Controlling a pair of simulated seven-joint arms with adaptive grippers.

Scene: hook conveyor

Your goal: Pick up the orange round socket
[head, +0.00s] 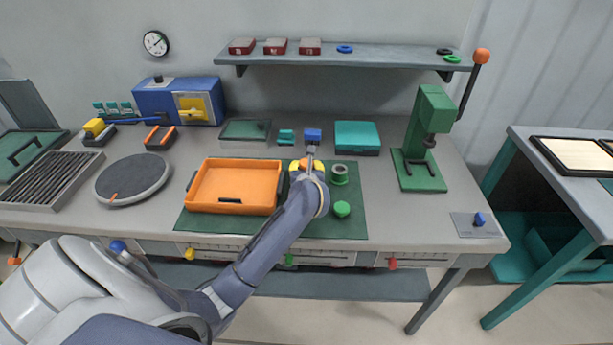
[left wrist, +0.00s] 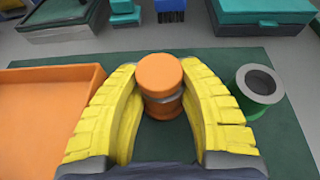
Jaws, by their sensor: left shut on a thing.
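The orange round socket (left wrist: 159,72) stands upright between the yellow fingers of my left gripper (left wrist: 160,100), with a grey band below its orange top. My left gripper is shut on it. In the head view my left gripper (head: 308,166) is over the green mat (head: 345,225), between the orange tray and a green ring-shaped part; the socket is mostly hidden by the gripper there. I cannot tell whether the socket touches the mat. My right gripper is in neither view.
The orange tray (head: 236,208) lies left of the gripper. The hollow green part (head: 339,176) with a grey rim and a green round piece (head: 342,209) are close on the right. Teal blocks (head: 286,137) and a teal box (head: 357,137) stand behind. A green press (head: 425,140) stands farther right.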

